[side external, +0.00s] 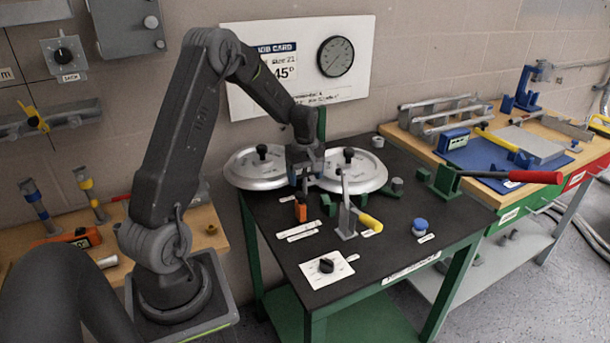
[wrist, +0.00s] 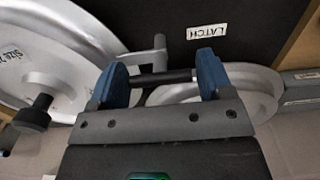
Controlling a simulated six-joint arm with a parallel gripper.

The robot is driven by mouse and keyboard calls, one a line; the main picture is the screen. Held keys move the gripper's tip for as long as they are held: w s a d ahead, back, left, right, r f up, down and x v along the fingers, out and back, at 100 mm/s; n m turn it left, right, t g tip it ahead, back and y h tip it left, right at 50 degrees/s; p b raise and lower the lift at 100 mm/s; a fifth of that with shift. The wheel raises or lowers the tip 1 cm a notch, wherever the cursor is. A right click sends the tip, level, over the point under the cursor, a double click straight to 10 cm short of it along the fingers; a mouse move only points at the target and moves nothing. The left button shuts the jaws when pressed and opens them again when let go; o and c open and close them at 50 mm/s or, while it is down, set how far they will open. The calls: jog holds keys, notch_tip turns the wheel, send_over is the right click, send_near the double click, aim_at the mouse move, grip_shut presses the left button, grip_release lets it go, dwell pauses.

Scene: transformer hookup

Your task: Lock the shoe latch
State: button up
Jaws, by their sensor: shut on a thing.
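My gripper (wrist: 160,77) has its two blue fingers on either side of a black bar, which I take to be the latch handle (wrist: 176,77). The bar spans between the fingers, and a grey metal post with a short arm (wrist: 160,50) stands just beyond it. A white label reading LATCH (wrist: 207,31) lies on the dark tabletop past the fingers. In the side view my gripper (side external: 304,180) is low between the two round metal discs and hides the latch there. The shoe cannot be made out clearly.
The left disc (side external: 242,171) and right disc (side external: 368,181) flank my gripper. In front stand an orange block (side external: 300,209), a yellow-gripped lever (side external: 370,222), a blue knob (side external: 419,225) and a dial plate (side external: 336,275). A red-handled lever (side external: 525,176) reaches out at right.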

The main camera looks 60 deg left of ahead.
dwell(0.4)
jog(key=o, duration=0.9)
